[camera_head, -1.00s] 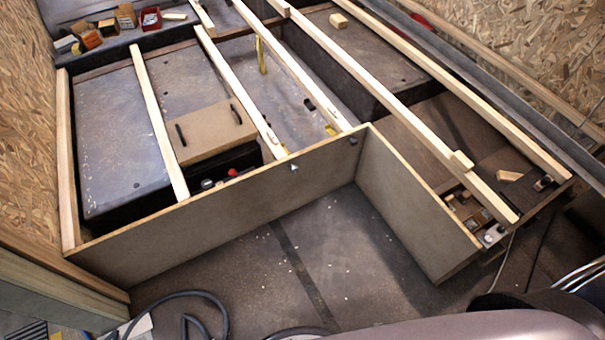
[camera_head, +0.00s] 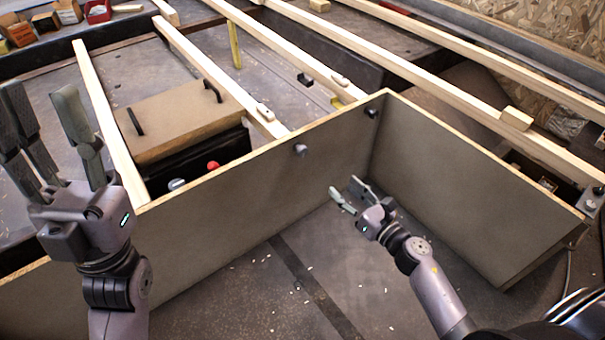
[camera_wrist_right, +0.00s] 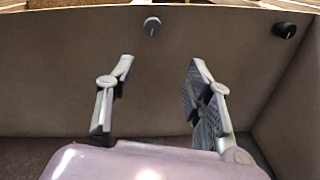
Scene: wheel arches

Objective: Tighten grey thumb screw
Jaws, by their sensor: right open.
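The grey thumb screw (camera_head: 300,150) sits on the front face of the long wooden panel (camera_head: 235,200), near its top edge. It also shows in the right wrist view (camera_wrist_right: 152,26), beyond and above the fingers. A black thumb screw (camera_head: 372,112) sits to its right, near the panel corner, and shows in the right wrist view (camera_wrist_right: 285,30). My right gripper (camera_head: 346,188) is open and empty, in front of the panel, lower than the grey screw and to its right. My left gripper (camera_head: 42,105) is raised at the left, open and empty, with its fingers spread.
A side panel (camera_head: 470,180) meets the long panel at a corner on the right. Wooden slats (camera_head: 215,70) run behind the panel. A box lid with black handles (camera_head: 180,115) and a red knob (camera_head: 213,166) lie behind it. The floor in front (camera_head: 300,270) is mostly clear.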

